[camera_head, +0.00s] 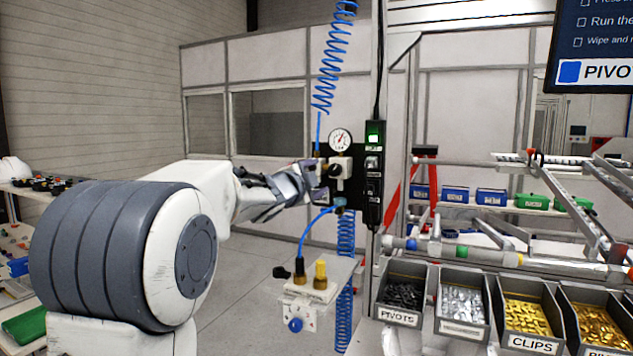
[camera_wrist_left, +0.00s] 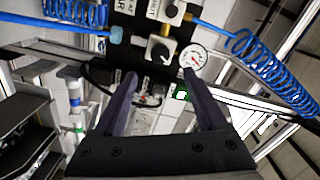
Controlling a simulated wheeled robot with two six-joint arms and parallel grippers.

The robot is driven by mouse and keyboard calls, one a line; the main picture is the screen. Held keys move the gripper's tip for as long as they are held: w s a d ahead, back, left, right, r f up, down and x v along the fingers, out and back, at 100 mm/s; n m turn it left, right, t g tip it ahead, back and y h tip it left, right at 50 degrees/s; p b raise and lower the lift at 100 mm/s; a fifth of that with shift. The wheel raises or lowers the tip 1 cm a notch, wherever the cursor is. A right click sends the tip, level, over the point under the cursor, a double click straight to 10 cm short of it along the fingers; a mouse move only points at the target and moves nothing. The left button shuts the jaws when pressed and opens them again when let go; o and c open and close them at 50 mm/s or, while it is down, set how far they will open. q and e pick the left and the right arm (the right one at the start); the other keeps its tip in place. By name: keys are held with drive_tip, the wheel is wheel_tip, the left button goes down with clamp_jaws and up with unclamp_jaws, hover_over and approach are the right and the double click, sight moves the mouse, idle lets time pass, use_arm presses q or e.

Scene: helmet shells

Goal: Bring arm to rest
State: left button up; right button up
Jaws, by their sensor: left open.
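My left arm (camera_head: 120,255) reaches in from the left of the head view. Its gripper (camera_head: 322,180) is at the black air panel (camera_head: 371,185) on the post. In the left wrist view the two dark fingers (camera_wrist_left: 160,78) stand apart, with nothing held between them. Beyond them are a black knob on a white block (camera_wrist_left: 160,52) and a round pressure gauge (camera_wrist_left: 192,62). The gauge (camera_head: 340,139) also shows just above the gripper in the head view. I cannot tell whether the fingers touch the knob. My right gripper is not in view.
A blue coiled hose (camera_head: 333,65) hangs above the panel, and another (camera_head: 346,240) hangs below. A small shelf (camera_head: 318,283) with black and yellow fittings stands under the gripper. Grey parts bins (camera_head: 463,328) line the lower right. Open floor lies behind my arm.

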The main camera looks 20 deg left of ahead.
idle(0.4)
use_arm(q)
drive_tip(key=s+d+f+n+g, duration=0.35)
drive_tip(key=s+d+f, duration=0.25)
drive_tip(key=d+f, duration=0.3)
drive_tip(key=s+d+f+n+g, duration=0.2)
drive_tip(key=s+d+f+g, duration=0.2)
drive_tip(key=s+d+f, duration=0.4)
drive_tip(key=s+d+f+g, duration=0.2)
drive_tip(key=s+f, duration=0.3)
drive_tip(key=s, duration=0.5)
drive_tip(key=s+d+f+n+g, duration=0.1)
drive_tip(key=s+f+g, duration=0.4)
drive_tip(key=s, duration=0.5)
drive_tip(key=s+d+f+g, duration=0.3)
drive_tip(key=s+f, duration=0.3)
drive_tip(key=s, duration=0.4)
drive_tip(key=shift+s+d+f, duration=0.3)
drive_tip(key=shift+f, duration=0.1)
drive_tip(key=shift+n+g, duration=0.25)
